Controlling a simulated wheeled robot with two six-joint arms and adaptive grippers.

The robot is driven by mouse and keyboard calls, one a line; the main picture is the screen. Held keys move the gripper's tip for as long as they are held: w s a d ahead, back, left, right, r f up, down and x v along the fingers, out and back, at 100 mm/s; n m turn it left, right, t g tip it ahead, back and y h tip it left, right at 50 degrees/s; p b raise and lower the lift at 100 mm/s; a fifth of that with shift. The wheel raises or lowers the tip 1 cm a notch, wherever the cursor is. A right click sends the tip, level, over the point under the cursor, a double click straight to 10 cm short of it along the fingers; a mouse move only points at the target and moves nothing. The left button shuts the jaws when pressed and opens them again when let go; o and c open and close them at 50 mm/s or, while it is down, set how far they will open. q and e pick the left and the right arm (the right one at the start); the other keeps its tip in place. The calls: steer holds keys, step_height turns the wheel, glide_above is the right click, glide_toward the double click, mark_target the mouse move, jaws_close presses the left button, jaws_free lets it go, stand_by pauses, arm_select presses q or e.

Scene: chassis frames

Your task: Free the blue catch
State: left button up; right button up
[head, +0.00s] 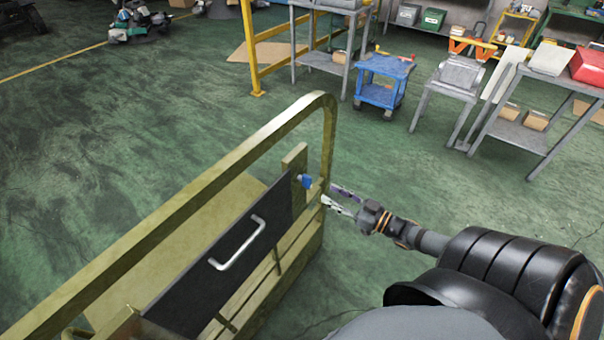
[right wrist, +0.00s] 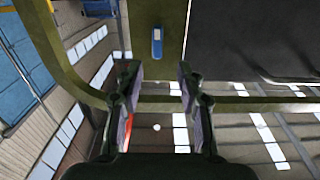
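The blue catch (head: 305,181) sits on an upright olive post (head: 294,160) at the right end of a dark panel (head: 225,262) with a pale handle (head: 238,244). In the right wrist view the catch (right wrist: 157,42) is a small blue piece with a pale mark, beyond my fingertips and roughly centred between them. My right gripper (head: 341,200) is open and empty, to the right of the catch and a little lower in the head view. It is apart from the catch. My left gripper is in neither view.
An olive tubular rail (head: 190,205) arches over the panel and comes down close to my right gripper. It also crosses the right wrist view (right wrist: 240,103). A blue cart (head: 384,78) and grey tables stand farther back. Green floor (head: 430,170) is clear between.

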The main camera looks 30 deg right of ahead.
mark_target(311, 183)
steer(key=b+x, duration=0.1)
steer(key=x, duration=0.2)
steer(key=b+x, duration=0.1)
steer(key=x, duration=0.1)
steer(key=shift+w+d+f+b, duration=0.1)
steer(key=shift+w+f+b, duration=0.25)
steer(key=shift+w+f, duration=0.05)
steer(key=b+x, duration=0.2)
steer(key=x, duration=0.1)
steer(key=shift+w+r, duration=0.1)
steer(key=shift+w, duration=0.25)
steer(key=shift+w+a+r, duration=0.1)
steer(key=shift+w+a, duration=0.05)
steer(key=shift+a, duration=0.15)
steer(key=shift+w, duration=0.2)
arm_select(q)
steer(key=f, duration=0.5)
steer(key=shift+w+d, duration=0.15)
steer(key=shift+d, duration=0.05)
arm_select(e)
jaws_close()
